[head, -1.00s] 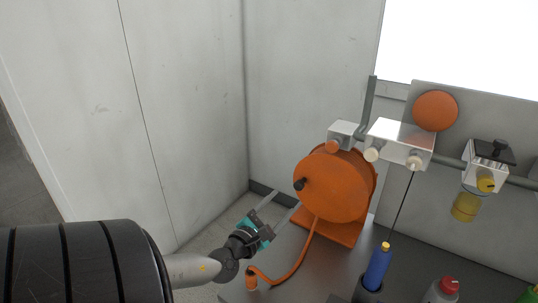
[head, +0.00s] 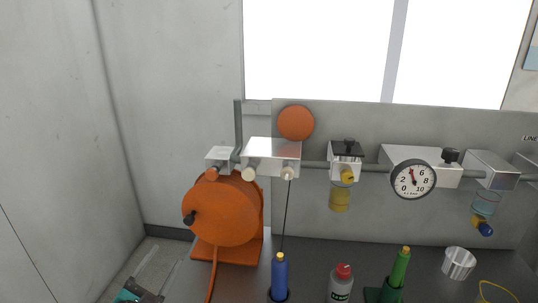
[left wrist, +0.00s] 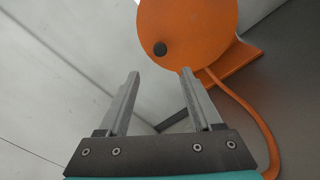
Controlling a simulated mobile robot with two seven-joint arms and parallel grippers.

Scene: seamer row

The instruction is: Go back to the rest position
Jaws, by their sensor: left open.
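My left gripper shows at the bottom left edge of the head view (head: 140,292), partly cut off. In the left wrist view its two grey fingers (left wrist: 160,100) are apart with nothing between them. An orange hose reel (head: 222,210) stands on the bench to the right of the gripper. The reel also fills the top of the left wrist view (left wrist: 190,30), beyond the fingertips and apart from them. My right gripper is in neither view.
A rail with a pressure gauge (head: 412,180) runs behind. Pale wall panels (head: 60,130) stand at left.

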